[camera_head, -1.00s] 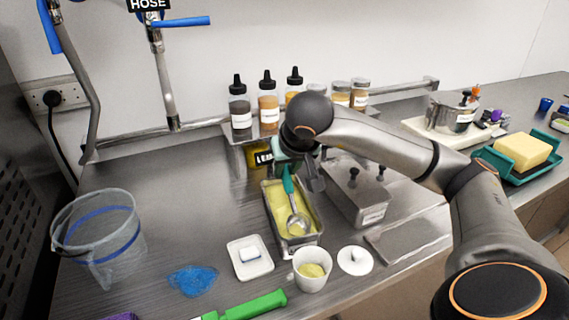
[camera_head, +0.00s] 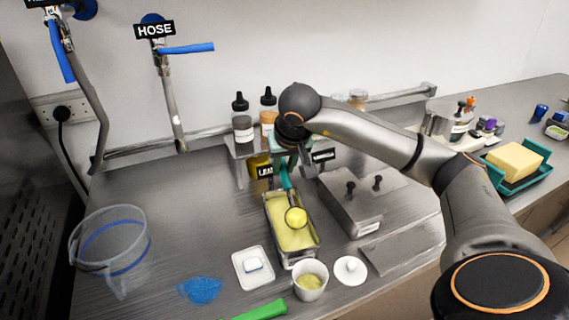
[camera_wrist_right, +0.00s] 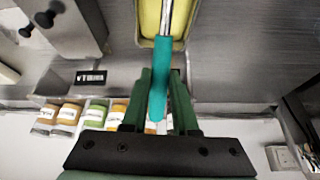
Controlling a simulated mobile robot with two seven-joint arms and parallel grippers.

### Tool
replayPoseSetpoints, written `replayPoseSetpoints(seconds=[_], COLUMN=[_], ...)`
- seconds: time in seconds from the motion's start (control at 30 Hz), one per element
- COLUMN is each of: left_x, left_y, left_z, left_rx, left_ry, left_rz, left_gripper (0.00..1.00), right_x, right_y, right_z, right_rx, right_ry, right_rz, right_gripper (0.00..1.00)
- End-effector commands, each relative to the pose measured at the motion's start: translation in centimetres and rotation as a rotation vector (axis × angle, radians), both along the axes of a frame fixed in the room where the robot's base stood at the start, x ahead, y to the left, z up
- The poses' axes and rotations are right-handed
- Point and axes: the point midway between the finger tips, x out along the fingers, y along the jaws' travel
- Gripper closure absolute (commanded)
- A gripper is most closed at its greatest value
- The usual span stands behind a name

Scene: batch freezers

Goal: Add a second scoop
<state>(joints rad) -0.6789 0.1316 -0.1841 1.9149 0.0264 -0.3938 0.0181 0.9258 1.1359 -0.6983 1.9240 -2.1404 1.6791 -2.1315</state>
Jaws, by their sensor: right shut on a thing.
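My right gripper (camera_head: 290,160) is shut on the teal handle of the scoop (camera_head: 285,176); in the right wrist view the handle (camera_wrist_right: 161,70) runs between the two green fingers (camera_wrist_right: 160,88). The scoop's bowl carries a round yellow ball (camera_head: 296,217), over the metal pan of yellow ice cream (camera_head: 280,236). I cannot tell whether the scoop touches the ice cream. The white cup (camera_head: 309,288) stands in front of the pan with some yellow ice cream inside. The pan also shows in the right wrist view (camera_wrist_right: 150,22). My left gripper is not in view.
A lidded metal container (camera_head: 352,205) stands right of the pan. A white lid (camera_head: 350,270) lies right of the cup, a small white dish (camera_head: 253,280) left of it. A clear bucket (camera_head: 110,250) stands far left. Bottles (camera_head: 242,125) stand behind.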

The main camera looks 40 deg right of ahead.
Motion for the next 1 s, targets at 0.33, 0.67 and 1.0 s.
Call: replayPoseSetpoints(seconds=[0.33, 0.67, 1.0], left_x=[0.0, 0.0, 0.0], left_y=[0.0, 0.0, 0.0], left_z=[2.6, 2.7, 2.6], left_rx=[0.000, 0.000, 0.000], left_ry=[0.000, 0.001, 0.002], left_rz=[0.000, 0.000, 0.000], left_gripper=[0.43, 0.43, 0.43], right_x=[0.9, 2.3, 2.5], right_y=[-0.4, -1.1, -1.2], right_z=[0.4, 0.3, 0.3], right_rx=[0.044, 0.119, 0.138], right_ry=[0.084, 0.239, 0.279], right_rz=[-0.003, -0.002, 0.001], right_gripper=[1.00, 1.00, 1.00])
